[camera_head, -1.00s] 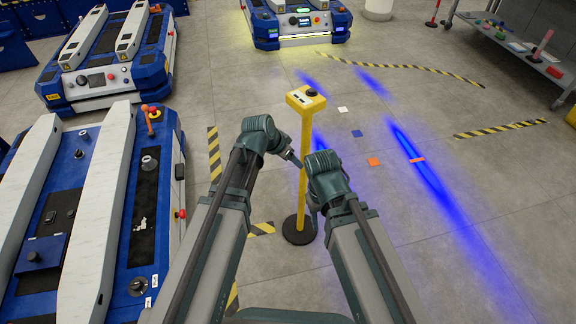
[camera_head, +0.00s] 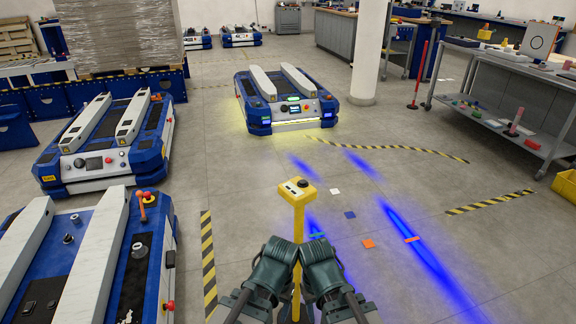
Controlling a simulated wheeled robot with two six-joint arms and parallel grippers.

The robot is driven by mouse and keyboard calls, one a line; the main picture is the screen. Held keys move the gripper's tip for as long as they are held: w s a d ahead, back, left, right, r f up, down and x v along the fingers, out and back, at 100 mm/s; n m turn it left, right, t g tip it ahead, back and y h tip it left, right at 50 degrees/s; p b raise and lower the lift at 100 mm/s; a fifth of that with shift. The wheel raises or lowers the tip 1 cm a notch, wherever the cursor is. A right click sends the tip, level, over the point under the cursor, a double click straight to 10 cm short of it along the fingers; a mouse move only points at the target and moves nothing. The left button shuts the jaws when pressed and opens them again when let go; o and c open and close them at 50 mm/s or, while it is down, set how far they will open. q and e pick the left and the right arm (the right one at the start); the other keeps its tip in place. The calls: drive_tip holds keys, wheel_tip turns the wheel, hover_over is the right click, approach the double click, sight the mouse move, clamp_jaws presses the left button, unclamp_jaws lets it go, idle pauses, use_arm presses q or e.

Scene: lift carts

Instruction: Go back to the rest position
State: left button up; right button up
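My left arm (camera_head: 268,272) and my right arm (camera_head: 322,268) come in at the bottom centre, close together, their dark green wrist links nearly touching. The fingers of both grippers cannot be made out, and nothing shows as held. A yellow post (camera_head: 299,215) with a sloped head and a black button (camera_head: 303,183) on top stands upright just beyond the wrists.
Blue and white lift carts stand at the near left (camera_head: 150,250), the left (camera_head: 105,150) and the centre back (camera_head: 290,100). A grey workbench (camera_head: 490,70) and a white pillar (camera_head: 368,50) are at the right. Small coloured squares lie on open floor.

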wheel_tip(320, 180, up, 30)
drive_tip(key=p, duration=2.9)
drive_tip(key=shift+r, duration=0.25)
drive_tip(key=shift+a, duration=0.1)
drive_tip(key=shift+s+d, duration=0.1)
drive_tip(key=shift+d, duration=0.15)
